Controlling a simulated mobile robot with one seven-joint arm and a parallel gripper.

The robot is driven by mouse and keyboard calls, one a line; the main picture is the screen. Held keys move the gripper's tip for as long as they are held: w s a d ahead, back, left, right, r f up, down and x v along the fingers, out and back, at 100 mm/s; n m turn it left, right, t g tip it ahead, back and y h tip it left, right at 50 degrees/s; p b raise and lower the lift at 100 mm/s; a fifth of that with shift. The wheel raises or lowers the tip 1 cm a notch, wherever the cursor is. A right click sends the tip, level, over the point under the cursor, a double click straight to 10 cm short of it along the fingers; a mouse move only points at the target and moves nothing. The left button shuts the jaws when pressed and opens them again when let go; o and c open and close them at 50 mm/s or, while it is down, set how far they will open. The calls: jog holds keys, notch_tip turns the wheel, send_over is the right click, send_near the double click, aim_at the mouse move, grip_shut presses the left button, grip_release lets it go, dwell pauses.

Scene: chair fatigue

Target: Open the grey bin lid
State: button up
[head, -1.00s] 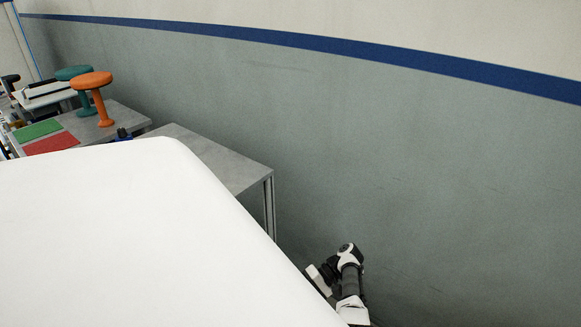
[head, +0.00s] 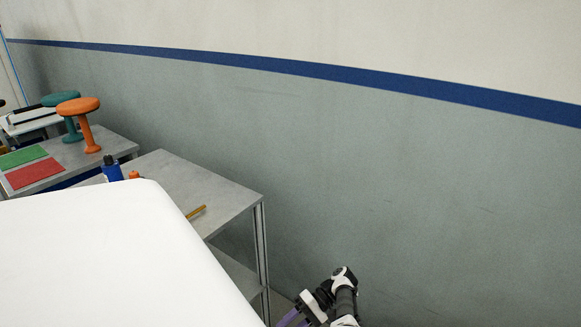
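No grey bin or lid shows in the head view. My gripper (head: 293,319) is at the bottom edge, right of the grey table. Parts of its purple fingers show, but they are cut off by the frame edge, so I cannot tell whether it is open or shut. Nothing is seen in it.
A grey table (head: 190,178) with a lower shelf holds a blue bottle (head: 112,171), a small orange thing (head: 134,175) and a yellow item (head: 196,211). A wall stands right.

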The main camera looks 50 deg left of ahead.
jog(key=shift+r, duration=0.1)
notch_tip(320, 180, up, 20)
jog(key=p, duration=0.9)
jog(key=shift+p, duration=0.4)
